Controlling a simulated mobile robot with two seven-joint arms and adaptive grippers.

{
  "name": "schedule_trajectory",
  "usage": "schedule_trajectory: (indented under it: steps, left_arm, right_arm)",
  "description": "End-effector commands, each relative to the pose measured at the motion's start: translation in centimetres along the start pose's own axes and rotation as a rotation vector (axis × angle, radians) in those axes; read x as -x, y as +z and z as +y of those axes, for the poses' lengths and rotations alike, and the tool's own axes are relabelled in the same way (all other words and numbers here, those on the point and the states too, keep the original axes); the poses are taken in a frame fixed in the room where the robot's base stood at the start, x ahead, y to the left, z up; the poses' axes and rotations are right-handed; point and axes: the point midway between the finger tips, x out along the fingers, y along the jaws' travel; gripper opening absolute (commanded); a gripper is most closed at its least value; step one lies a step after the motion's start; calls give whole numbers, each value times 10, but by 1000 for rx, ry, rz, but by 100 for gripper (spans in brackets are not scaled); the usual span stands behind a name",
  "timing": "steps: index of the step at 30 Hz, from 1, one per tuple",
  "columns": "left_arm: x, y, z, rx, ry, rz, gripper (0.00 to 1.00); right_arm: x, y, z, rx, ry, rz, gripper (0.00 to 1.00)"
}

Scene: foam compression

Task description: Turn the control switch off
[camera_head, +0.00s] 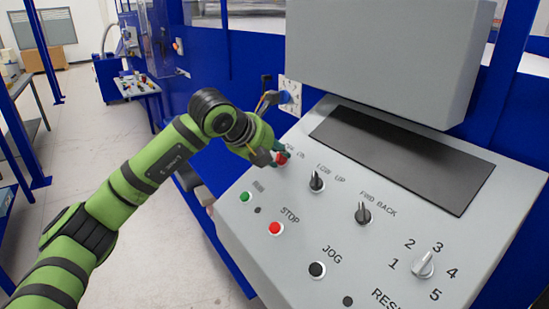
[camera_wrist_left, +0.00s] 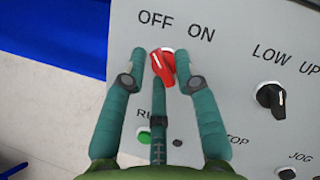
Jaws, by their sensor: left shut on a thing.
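The red control switch (camera_wrist_left: 163,68) sits below the OFF ON label on the grey panel, and it also shows in the head view (camera_head: 281,159), partly covered by my gripper. Its red handle is tilted in the wrist view; I cannot tell for sure which word it points to. My left gripper (camera_head: 272,156) is at the switch, with one green finger on each side of it in the wrist view (camera_wrist_left: 160,60). It is shut on the switch. My right gripper is not in view.
The grey panel (camera_head: 230,215) also carries a LOW UP knob (camera_head: 317,182), a FWD BACK knob (camera_head: 363,213), a green RUN button (camera_head: 245,196), a red STOP button (camera_head: 275,228), a black JOG button (camera_head: 317,269) and a numbered dial (camera_head: 424,263). A grey box (camera_head: 390,55) overhangs behind.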

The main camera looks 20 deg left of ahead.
Motion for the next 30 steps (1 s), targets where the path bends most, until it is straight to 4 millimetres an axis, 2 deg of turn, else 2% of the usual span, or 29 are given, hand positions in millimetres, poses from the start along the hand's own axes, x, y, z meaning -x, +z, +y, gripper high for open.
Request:
schedule_trajectory:
  steps: [14, 15, 16, 26, 30]
  left_arm:
    - [2, 3, 0, 19, 6, -8, 0]
    - [2, 3, 0, 19, 6, -8, 34]
    - [2, 3, 0, 19, 6, -8, 41]
    - [2, 1, 0, 17, 6, -3, 41]
    - [14, 2, 0, 15, 5, -5, 41]
  right_arm:
    - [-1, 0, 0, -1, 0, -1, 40]
    - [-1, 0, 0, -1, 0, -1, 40]
    - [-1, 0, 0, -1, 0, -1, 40]
    - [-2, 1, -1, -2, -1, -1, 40]
    - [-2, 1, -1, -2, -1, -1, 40]
